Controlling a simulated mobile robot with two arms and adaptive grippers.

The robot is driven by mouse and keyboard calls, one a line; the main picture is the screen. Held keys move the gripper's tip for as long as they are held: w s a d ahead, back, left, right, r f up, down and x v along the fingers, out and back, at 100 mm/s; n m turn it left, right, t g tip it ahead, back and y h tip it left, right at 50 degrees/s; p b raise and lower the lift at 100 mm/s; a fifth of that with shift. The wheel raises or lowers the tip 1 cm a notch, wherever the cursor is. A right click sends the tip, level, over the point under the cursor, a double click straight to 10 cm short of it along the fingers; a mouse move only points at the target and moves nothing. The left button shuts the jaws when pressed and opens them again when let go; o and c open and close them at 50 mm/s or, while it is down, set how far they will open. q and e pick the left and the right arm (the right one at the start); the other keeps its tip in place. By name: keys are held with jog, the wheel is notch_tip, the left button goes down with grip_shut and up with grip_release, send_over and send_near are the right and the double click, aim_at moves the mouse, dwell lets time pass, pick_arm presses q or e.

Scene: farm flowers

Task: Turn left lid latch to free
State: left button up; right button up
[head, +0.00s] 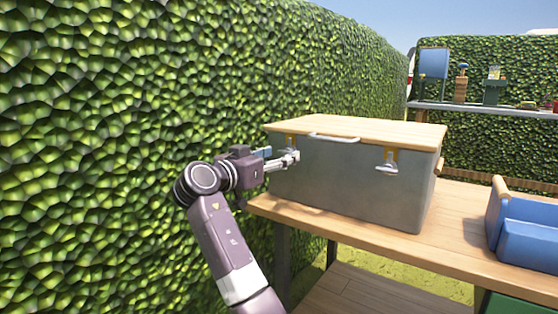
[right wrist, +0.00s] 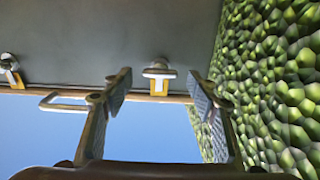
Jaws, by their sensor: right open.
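A grey metal box (head: 345,185) with a wooden lid (head: 360,131) stands on a wooden table. The left lid latch is mostly hidden behind my right gripper (head: 284,158) in the head view; its yellow plate (head: 291,141) shows above the fingers. In the right wrist view, which is upside down, the left latch (right wrist: 158,72) lies between the two spread fingers of my right gripper (right wrist: 159,80), with a gap on each side. Its silver knob appears crosswise over the yellow plate. The right latch (head: 387,165) is on the same front face. My left gripper is not in view.
A lid handle (head: 333,138) is between the latches; it also shows in the right wrist view (right wrist: 62,103). A tall hedge (head: 110,110) runs close along the left. Blue bins (head: 525,235) sit on the table (head: 400,240) at right.

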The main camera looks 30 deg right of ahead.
jog(key=shift+w+d, duration=0.25)
jog(key=shift+d, duration=0.35)
